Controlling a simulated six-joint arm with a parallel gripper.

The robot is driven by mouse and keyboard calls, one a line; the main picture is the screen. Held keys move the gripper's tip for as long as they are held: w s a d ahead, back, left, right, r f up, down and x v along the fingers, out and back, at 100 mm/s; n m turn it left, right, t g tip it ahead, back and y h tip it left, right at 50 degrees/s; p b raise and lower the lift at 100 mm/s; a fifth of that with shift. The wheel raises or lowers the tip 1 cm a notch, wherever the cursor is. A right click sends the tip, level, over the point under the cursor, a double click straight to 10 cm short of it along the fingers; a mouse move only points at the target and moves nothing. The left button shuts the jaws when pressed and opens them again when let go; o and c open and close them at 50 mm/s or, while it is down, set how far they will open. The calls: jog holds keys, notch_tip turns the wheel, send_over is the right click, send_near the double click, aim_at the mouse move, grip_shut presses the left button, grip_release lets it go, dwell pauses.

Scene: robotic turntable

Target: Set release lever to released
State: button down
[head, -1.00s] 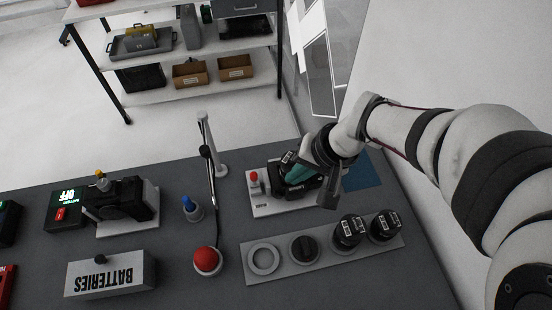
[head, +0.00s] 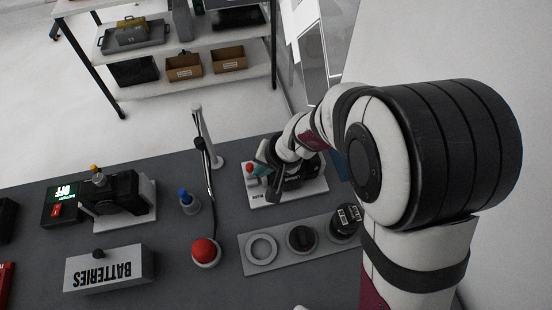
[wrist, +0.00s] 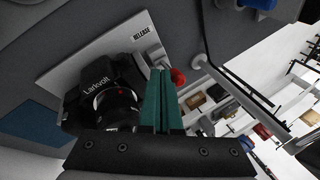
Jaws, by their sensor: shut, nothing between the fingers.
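The release lever has a red knob (head: 249,168) and stands at the left end of a pale plate (head: 285,195). In the wrist view the red knob (wrist: 178,76) shows just right of the teal fingertips, near a RELEASE label (wrist: 143,35). My gripper (head: 261,163) is shut and empty, with its fingers (wrist: 160,75) together beside the knob. I cannot tell whether they touch it. A black Larkvolt camera (wrist: 100,80) sits on the plate left of the fingers. The lever's lower part is partly hidden.
In front of the plate lies a grey holder (head: 255,267) with round lens parts. To the left are a red ball button (head: 205,251), a blue-topped knob (head: 186,197), an upright post (head: 204,138) and a BATTERIES box (head: 110,270).

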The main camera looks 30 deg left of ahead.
jog(key=shift+a, duration=0.1)
dwell(0.3)
jog(key=shift+w+a+r+h, duration=0.15)
jog(key=shift+w+h, duration=0.05)
jog(key=shift+h, duration=0.1)
jog(key=shift+w+a+g, duration=0.15)
jog(key=shift+g, duration=0.25)
jog(key=shift+g+h, duration=0.6)
jog(key=shift+h, duration=0.2)
jog(key=shift+w+a+r, duration=0.15)
jog(key=shift+w+a, duration=1.6)
